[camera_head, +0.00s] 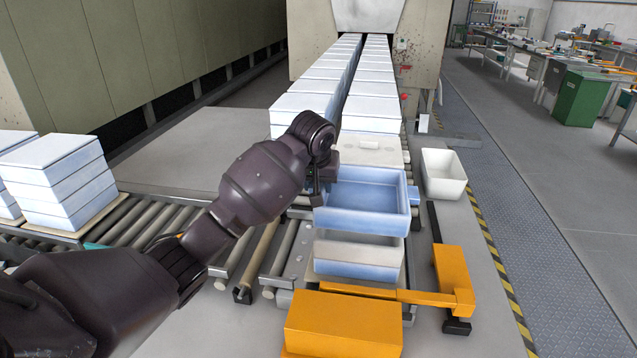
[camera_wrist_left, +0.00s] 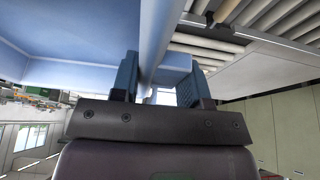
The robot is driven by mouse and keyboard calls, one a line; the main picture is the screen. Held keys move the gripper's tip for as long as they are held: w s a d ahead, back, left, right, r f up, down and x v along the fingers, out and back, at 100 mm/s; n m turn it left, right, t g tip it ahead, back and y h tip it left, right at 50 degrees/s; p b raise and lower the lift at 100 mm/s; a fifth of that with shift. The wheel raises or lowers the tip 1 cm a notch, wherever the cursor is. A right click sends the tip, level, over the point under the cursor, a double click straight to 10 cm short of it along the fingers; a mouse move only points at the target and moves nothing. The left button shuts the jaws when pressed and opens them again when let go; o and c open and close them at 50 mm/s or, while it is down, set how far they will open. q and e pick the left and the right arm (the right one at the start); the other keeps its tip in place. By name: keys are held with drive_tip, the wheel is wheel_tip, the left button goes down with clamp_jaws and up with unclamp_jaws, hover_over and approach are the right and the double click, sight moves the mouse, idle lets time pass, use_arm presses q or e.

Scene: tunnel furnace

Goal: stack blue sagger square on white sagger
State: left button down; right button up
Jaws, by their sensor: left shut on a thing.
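The blue sagger (camera_head: 362,222) is an open, shallow square tray in the middle of the head view. My left gripper (camera_head: 326,186) is shut on its left wall, and the fingers (camera_wrist_left: 158,82) pinch that wall in the left wrist view, where the pale blue sagger (camera_wrist_left: 70,40) fills the upper left. The white sagger (camera_head: 357,268) sits nearer, on a thin plate on the rollers, and shows below the blue one. The blue sagger hides its far part. The blue one looks raised and set a little back from it; the exact gap cannot be told. My right gripper is out of view.
An orange block (camera_head: 343,322) and an orange bracket (camera_head: 452,280) stand in front and to the right. A white bin (camera_head: 443,174) is right of the blue sagger. Stacked saggers (camera_head: 66,180) stand at left; rows of saggers (camera_head: 370,105) run back into the furnace.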

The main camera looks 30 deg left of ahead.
use_arm(q)
drive_tip(key=shift+f, duration=0.15)
drive_tip(key=shift+f, duration=1.2)
drive_tip(key=shift+f, duration=0.35)
idle(0.4)
drive_tip(key=c, duration=0.5)
unclamp_jaws()
drive_tip(key=shift+c, duration=0.2)
drive_tip(key=shift+f, duration=0.15)
drive_tip(key=b+v, duration=0.1)
drive_tip(key=v, duration=1)
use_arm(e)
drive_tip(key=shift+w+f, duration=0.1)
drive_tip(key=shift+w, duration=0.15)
use_arm(q)
drive_tip(key=shift+s, duration=0.1)
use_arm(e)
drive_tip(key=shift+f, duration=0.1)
